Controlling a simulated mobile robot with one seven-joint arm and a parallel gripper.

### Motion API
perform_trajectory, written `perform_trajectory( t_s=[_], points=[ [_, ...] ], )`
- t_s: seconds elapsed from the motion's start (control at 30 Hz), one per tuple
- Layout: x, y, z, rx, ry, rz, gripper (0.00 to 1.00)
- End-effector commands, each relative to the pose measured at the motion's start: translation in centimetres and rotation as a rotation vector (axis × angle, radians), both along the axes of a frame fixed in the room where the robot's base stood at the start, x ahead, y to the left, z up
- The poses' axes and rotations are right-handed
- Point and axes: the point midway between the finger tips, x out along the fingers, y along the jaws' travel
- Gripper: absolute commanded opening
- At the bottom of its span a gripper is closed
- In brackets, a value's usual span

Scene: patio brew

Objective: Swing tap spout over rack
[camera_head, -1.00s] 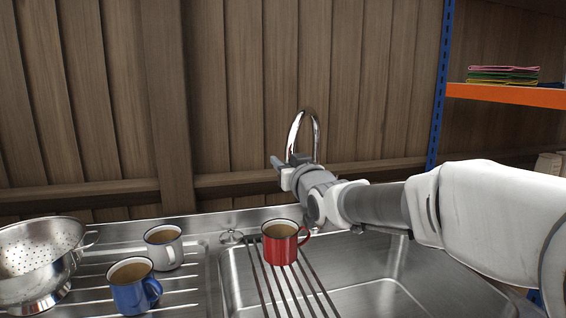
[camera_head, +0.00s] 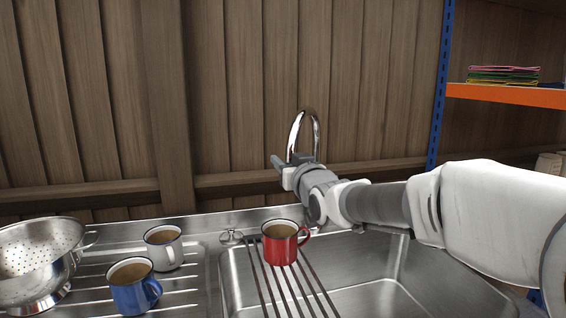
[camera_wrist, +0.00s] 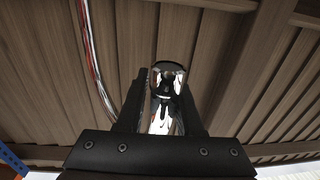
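The chrome tap spout (camera_head: 316,130) rises behind the sink as a tall arch. My gripper (camera_head: 287,161) is at the arch's left, downward limb, with a finger on either side of it. In the wrist view the shiny spout (camera_wrist: 168,76) fills most of the gap between the dark fingers; I cannot tell whether they touch it. The tap's base is hidden behind my gripper and wrist. The rack of dark bars (camera_head: 290,290) lies across the sink's left part, below and left of the spout. A red mug (camera_head: 279,250) filled with brown liquid stands at the rack's back end.
A white mug (camera_head: 166,253), a blue mug (camera_head: 128,295) and a steel colander (camera_head: 35,250) stand on the drainer at left. The sink basin (camera_head: 375,290) is empty at right. A wooden wall (camera_head: 240,100) is close behind the tap. An orange shelf (camera_head: 510,95) is at right.

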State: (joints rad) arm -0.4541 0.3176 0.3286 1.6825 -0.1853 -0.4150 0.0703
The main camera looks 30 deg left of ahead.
Motion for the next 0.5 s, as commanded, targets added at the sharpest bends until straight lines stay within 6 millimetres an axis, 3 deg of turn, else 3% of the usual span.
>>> perform_trajectory(
  t_s=[0.03,0.13,0.5],
  points=[
    [0.56,-0.51,0.28,0.003,-0.004,-0.012,0.41],
    [0.43,-0.39,0.19,0.002,-0.003,-0.009,0.58],
    [-0.24,-0.48,0.06,-0.002,-0.001,-0.002,0.58]
  ],
)
